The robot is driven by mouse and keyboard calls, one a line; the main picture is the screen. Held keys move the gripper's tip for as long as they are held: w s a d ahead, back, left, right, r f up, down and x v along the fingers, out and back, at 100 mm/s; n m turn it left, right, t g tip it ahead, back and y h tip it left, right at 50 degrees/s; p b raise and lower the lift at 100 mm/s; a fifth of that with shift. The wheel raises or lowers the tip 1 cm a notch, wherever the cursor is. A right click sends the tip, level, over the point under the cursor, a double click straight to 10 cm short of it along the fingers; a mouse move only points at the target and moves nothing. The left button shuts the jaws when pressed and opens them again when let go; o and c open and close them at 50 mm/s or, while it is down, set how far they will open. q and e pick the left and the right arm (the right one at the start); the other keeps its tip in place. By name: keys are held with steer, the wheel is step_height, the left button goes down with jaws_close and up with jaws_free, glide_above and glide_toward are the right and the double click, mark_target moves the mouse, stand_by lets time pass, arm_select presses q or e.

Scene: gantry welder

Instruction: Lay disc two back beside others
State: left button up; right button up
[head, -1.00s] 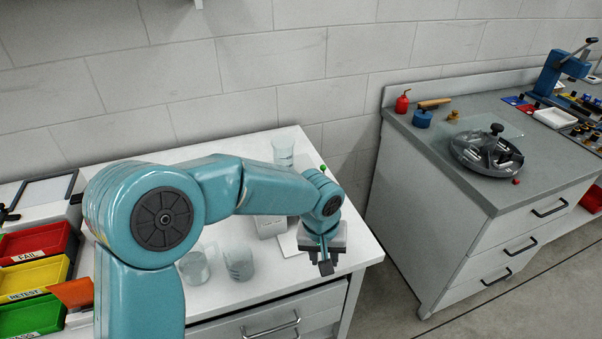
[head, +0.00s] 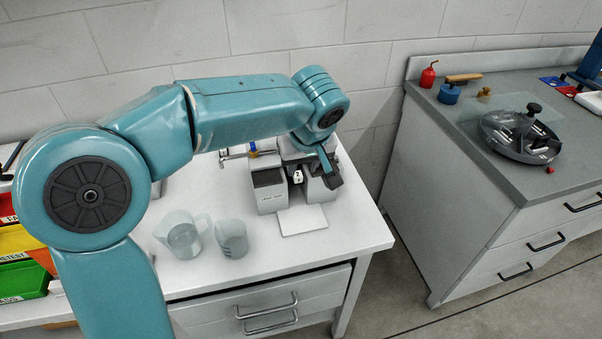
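I cannot make out any separate disc in the head view. My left gripper (head: 322,172) is above the white bench, over a small grey apparatus (head: 270,192) with a dark-topped block and a printed label. The gripper's dark fingers point down and overlap the apparatus. I cannot tell whether they are open or hold anything. A pale flat plate (head: 302,220) lies on the bench in front of the apparatus. My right gripper is not in view.
Two clear beakers (head: 181,236) and (head: 232,238) stand left of the plate on the white bench (head: 270,256). Red, yellow and green bins (head: 22,281) are at the far left. A grey cabinet at right bears a round dark fixture (head: 520,134), a red bottle (head: 428,76) and a blue pot (head: 449,94).

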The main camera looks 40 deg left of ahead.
mark_target(299, 179)
arm_select(q)
steer(key=x, duration=0.5)
steer(key=shift+a+f, duration=0.1)
steer(key=shift+f, duration=0.15)
steer(key=shift+w+f, duration=0.25)
steer(key=shift+f, duration=0.15)
steer(key=shift+s+r, duration=0.1)
steer(key=shift+c, duration=0.9)
jaws_close()
